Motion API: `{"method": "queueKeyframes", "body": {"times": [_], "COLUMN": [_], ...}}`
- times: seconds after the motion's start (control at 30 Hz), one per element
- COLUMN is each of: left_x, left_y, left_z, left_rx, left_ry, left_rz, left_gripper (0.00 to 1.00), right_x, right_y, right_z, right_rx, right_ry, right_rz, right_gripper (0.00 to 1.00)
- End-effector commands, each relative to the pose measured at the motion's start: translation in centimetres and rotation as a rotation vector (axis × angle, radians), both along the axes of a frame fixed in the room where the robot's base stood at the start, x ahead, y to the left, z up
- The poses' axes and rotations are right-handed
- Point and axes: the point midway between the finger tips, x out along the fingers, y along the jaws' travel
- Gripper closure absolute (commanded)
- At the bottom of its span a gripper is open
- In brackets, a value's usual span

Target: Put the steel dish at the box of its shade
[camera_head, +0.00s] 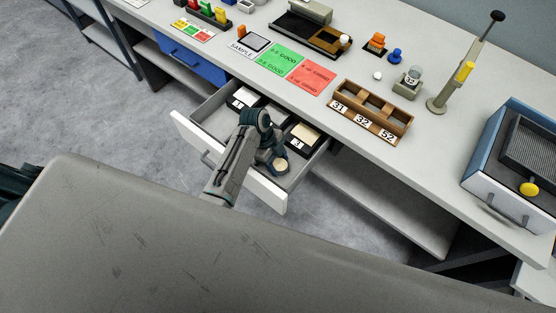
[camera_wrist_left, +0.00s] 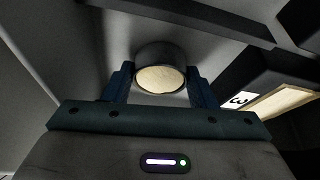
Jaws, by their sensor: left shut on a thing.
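My left gripper (camera_head: 276,161) is shut on the steel dish (camera_head: 281,166), low inside the open drawer near its right front corner. The dish is round, with a grey wall and a cream face. In the left wrist view the dish (camera_wrist_left: 160,56) sits between the two blue fingers. I cannot tell whether it touches the drawer floor. Black boxes with white number tags stand along the back of the drawer: one box (camera_head: 243,98) at left, one partly hidden behind my arm, and the box tagged 3 (camera_head: 301,136) at right, beside the dish. My right gripper is not in view.
The drawer (camera_head: 187,128) is pulled out under the bench; its walls surround the gripper. On the bench are green (camera_head: 279,57) and red (camera_head: 311,76) cards, a wooden rack (camera_head: 372,111) tagged 31, 32, 52, and a blue-sided machine (camera_head: 516,150) at right.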

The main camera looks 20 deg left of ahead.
Motion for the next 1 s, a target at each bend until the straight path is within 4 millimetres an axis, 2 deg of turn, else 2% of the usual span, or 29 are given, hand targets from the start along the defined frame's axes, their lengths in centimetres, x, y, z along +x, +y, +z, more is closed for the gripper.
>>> {"method": "queueKeyframes", "body": {"times": [0.3, 0.33, 0.43, 0.8, 0.87, 1.0], "left_x": [0.0, 0.0, 0.0, 0.1, 0.2, 0.4], "left_y": [0.0, 0.0, 0.0, 0.1, 0.4, 1.4], "left_z": [-0.3, -0.3, -0.2, 0.2, 0.8, 3.1], "left_rx": [0.0, 0.0, 0.0, 0.0, 0.0, 0.001], "left_ry": [0.0, 0.0, 0.0, -0.002, -0.002, -0.005], "left_rz": [0.0, 0.0, 0.0, 0.0, 0.0, 0.0], "left_gripper": [0.77, 0.47, 0.27, 0.27, 0.27, 0.27], "right_x": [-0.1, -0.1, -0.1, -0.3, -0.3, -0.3], "right_y": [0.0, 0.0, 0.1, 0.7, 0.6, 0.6], "right_z": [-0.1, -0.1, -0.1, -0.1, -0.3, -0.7], "right_rx": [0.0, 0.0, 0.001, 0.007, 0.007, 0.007], "right_ry": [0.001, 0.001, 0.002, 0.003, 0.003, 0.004], "right_rz": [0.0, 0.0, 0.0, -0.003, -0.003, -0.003], "right_gripper": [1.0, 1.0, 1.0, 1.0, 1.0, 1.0]}}
